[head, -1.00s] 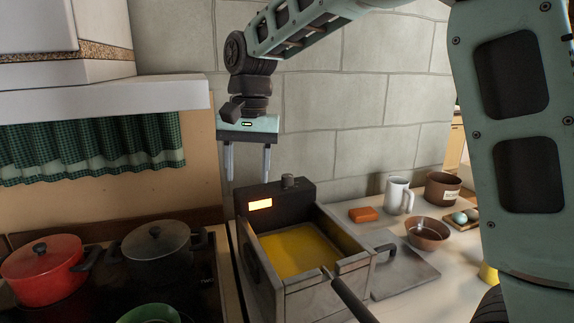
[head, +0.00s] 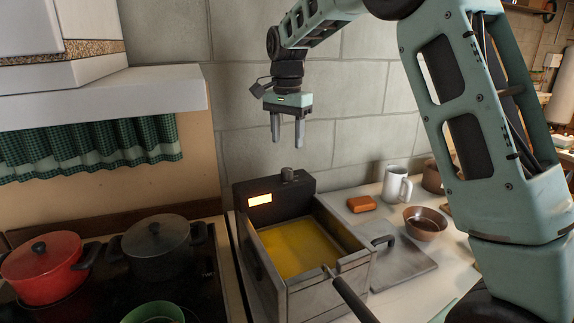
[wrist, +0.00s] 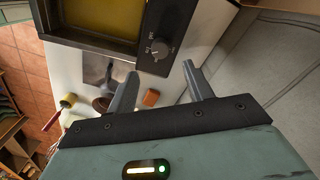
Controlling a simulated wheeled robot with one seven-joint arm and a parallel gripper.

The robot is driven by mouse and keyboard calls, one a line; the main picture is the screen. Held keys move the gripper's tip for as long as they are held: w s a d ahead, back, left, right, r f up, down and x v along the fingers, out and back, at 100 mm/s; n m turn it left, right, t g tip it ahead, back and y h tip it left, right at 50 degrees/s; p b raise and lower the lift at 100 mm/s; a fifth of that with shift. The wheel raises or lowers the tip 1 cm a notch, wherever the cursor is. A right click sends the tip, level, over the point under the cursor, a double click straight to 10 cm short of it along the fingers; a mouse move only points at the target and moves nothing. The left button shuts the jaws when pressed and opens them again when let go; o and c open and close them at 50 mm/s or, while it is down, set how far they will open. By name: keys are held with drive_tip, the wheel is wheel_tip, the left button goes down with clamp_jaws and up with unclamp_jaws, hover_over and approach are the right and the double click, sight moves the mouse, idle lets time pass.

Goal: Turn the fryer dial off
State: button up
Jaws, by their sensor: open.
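The fryer (head: 308,299) is a grey metal box holding yellow oil, with a dark control panel (head: 246,187) at its back and a lit orange display. The dial (head: 288,174) is a small dark knob on top of that panel. In the wrist view the dial (wrist: 159,47) shows face-on with pale markings around it; the setting is too small to read. My gripper (head: 287,143) is open and empty, fingers pointing down, above the dial and apart from it. In the wrist view the dial appears beyond the gap between the fingertips (wrist: 160,70).
A red pot (head: 42,275), a dark lidded pot (head: 157,252) and a green bowl (head: 153,313) are on the stove at left. Right of the fryer are an orange block (head: 361,204), a white mug (head: 396,184) and a brown bowl (head: 425,224). A stone wall (head: 345,150) stands behind.

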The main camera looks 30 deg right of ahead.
sight(287, 169)
wheel_tip(287, 169, down, 9)
drive_tip(key=shift+r+p, duration=0.1)
drive_tip(key=shift+p, duration=0.55)
drive_tip(key=c, duration=1)
